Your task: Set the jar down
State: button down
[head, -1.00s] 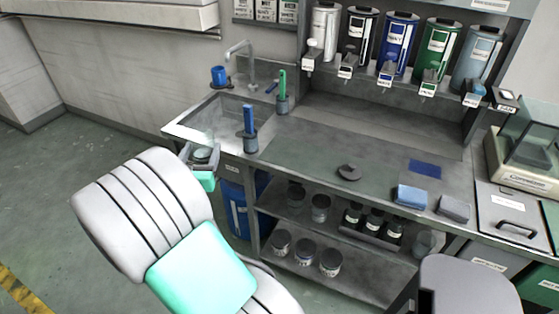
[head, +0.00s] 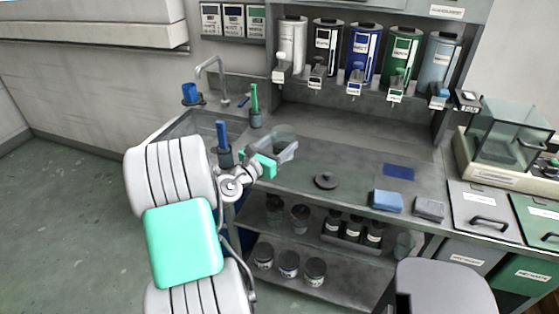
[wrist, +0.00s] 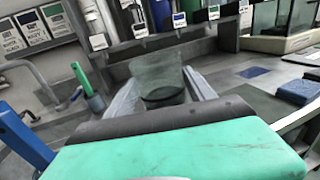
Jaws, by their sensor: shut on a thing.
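A clear glass jar (head: 284,133) is held by my gripper (head: 287,151) over the left part of the grey counter (head: 290,185). It looks roughly upright; I cannot tell whether its base touches the counter. In the wrist view the jar (wrist: 158,68) stands between the two grey fingers of my gripper (wrist: 163,95), with a dark round band low on it. The fingers are shut on it.
A dark round disc (head: 326,181) lies on the counter to the right. Blue (head: 386,201) and grey (head: 429,208) sponges are near the front edge. Cups with a blue (head: 222,136) and a green (head: 254,98) handle stand left. Several dispensers (head: 362,55) hang above.

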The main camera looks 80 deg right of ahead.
aim_at(277, 149)
jog(key=d+f, duration=0.1)
jog(key=w+d+f, duration=0.1)
jog(key=f, duration=0.1)
jog(key=w+d+f, duration=0.1)
jog(key=f, duration=0.1)
jog(key=shift+d+f, duration=0.15)
jog(key=shift+d, duration=0.2)
jog(key=shift+w+f+b, duration=0.1)
jog(key=shift+f+b, duration=0.2)
jog(key=shift+f, duration=1.4)
jog(key=shift+c, duration=1.6)
grip_release()
jog(key=shift+f, duration=0.1)
